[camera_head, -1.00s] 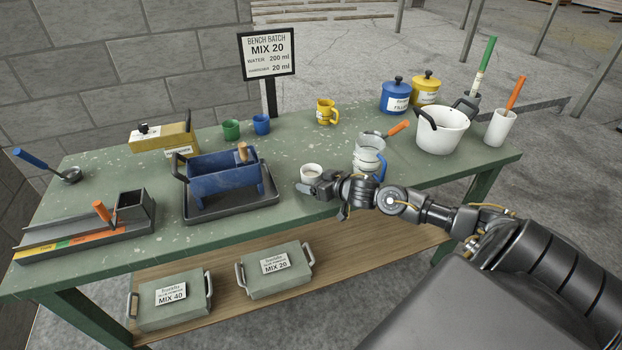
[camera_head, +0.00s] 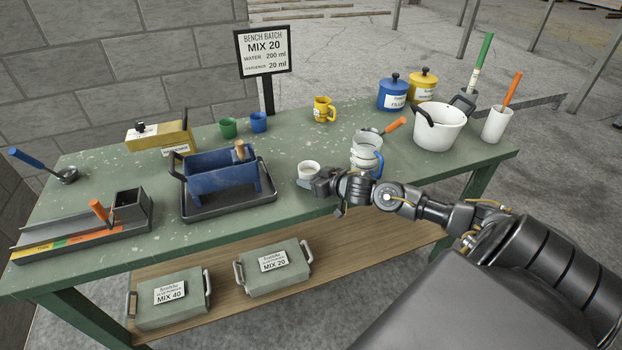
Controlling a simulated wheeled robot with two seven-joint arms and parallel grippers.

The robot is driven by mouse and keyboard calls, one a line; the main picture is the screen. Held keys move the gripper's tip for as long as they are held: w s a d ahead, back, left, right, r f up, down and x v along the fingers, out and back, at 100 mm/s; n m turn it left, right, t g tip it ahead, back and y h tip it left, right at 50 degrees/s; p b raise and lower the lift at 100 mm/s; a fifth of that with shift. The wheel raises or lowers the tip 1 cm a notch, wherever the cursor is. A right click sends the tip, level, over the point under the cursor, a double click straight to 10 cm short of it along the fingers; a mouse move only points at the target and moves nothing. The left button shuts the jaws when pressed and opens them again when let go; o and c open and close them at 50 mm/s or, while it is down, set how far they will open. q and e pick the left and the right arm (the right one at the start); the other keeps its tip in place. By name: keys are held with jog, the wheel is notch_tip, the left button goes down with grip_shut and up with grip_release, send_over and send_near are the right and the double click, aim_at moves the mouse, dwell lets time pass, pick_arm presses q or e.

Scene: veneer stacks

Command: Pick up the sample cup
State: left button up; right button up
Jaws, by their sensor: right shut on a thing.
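The small white sample cup (camera_head: 308,168) stands upright near the front edge of the green bench, right of the blue trough. My right gripper (camera_head: 313,182) reaches in from the right and is shut on the cup at its near lower side. The fingers hide part of the cup's lower side, and I cannot tell whether its base is clear of the bench. My left gripper is out of view.
A clear jug with a blue handle (camera_head: 367,156) stands close behind my right wrist. The blue trough (camera_head: 222,180) sits in a dark tray to the left. A yellow mug (camera_head: 323,110) and a white bucket (camera_head: 438,128) stand farther back. The bench (camera_head: 290,205) is bare around the cup's front.

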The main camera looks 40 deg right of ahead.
jog(key=shift+r, duration=0.15)
jog(key=shift+r, duration=1.15)
jog(key=s+d+r+p, duration=0.2)
jog(key=s+d+r, duration=0.2)
jog(key=s+r, duration=0.6)
jog(key=shift+s+d+r, duration=0.15)
jog(key=shift+s+d, duration=0.25)
jog(key=shift+s, duration=1.05)
jog(key=shift+s, duration=0.1)
jog(key=s+a+f+n+g+y, duration=0.1)
jog(key=a+f+n+y, duration=0.1)
jog(key=a, duration=1.2)
jog(key=s+a+f+n+y, duration=0.1)
jog(key=a+f+n+y, duration=0.1)
jog(key=a, duration=1.2)
jog(key=shift+s+a+f+n+g+y, duration=0.2)
jog(key=shift+a+f+n+g+y, duration=0.2)
jog(key=shift+f+y, duration=0.25)
